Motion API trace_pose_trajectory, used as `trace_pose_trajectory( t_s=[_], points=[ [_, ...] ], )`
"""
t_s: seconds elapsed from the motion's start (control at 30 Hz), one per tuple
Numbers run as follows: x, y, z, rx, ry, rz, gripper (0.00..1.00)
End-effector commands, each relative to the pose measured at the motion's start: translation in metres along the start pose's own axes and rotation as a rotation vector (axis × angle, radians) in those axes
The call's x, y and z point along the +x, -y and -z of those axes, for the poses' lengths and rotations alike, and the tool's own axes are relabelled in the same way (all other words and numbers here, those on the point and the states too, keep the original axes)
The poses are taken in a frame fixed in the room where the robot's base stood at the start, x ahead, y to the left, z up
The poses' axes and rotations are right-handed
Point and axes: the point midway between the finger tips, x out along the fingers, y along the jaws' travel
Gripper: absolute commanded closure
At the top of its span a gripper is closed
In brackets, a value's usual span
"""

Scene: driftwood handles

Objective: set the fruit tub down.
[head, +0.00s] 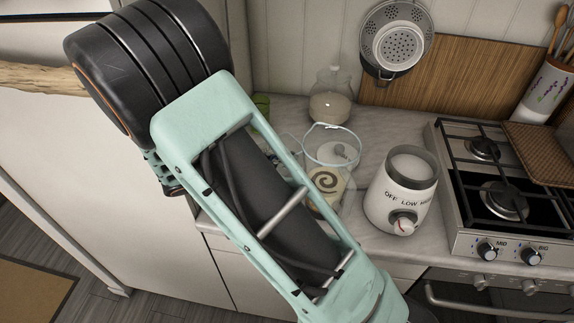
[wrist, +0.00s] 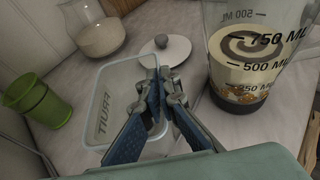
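The fruit tub (wrist: 103,92) is a clear box with a pale rim and the word FRUIT on its side, at the left middle of the wrist view. My gripper (wrist: 160,92) comes in from the bottom of that view, its blue-padded fingers closing together at the tub's right-hand wall, with the wall seemingly pinched between them. The tub looks upright. Whether its base touches the counter is hard to tell. In the head view my arm hides the gripper and most of the tub.
A measuring jug (wrist: 250,62) stands close on the right. A white lid with a grey knob (wrist: 165,50) lies behind. A green cup (wrist: 38,98) and a glass jar (wrist: 95,30) stand at left. A white appliance (head: 402,190) and gas stove (head: 505,195) are farther right on the counter.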

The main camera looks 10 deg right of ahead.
Motion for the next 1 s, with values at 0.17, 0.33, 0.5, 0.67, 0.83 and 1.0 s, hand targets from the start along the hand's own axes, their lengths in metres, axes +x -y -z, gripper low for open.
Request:
trace_pose_trajectory(
  t_s=[0.17, 0.33, 0.5, 0.67, 0.83, 1.0],
  points=[
    [0.005, -0.004, 0.003, -0.003, 0.002, 0.000, 1.00],
    [0.013, -0.003, 0.021, -0.005, 0.002, 0.001, 1.00],
    [0.017, -0.003, 0.031, -0.001, 0.001, 0.000, 1.00],
    [0.017, -0.003, 0.031, 0.000, 0.001, 0.000, 1.00],
    [0.018, -0.003, 0.035, 0.000, 0.000, 0.000, 0.98],
    [0.018, -0.003, 0.034, 0.000, 0.000, 0.000, 0.79]
  ],
)
